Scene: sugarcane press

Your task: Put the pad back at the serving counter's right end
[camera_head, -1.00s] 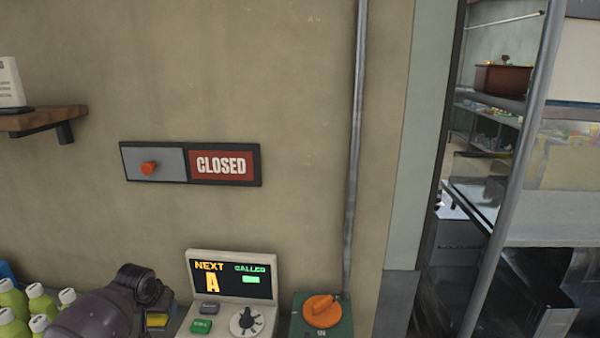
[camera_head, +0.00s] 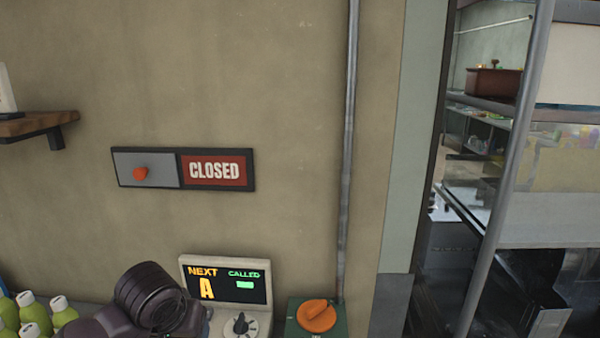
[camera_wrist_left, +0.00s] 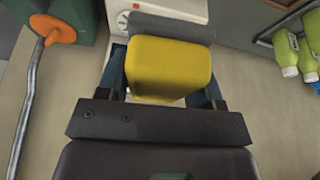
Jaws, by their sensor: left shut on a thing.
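A yellow pad (camera_wrist_left: 168,68) sits between the two fingers of my left gripper (camera_wrist_left: 170,85) in the left wrist view, and the gripper is shut on it. Beyond the pad is the white call machine (camera_wrist_left: 165,8), partly hidden by the pad. In the head view my left arm comes in at the bottom left in front of the call machine (camera_head: 232,290). The gripper's fingers and the pad are hidden there. My right gripper is in neither view.
A green box with an orange knob (camera_head: 317,316) stands right of the call machine, by a vertical pipe (camera_head: 348,150). Several green bottles (camera_head: 32,312) stand at the left. A closed sign (camera_head: 213,171) and a shelf (camera_head: 38,126) are on the wall.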

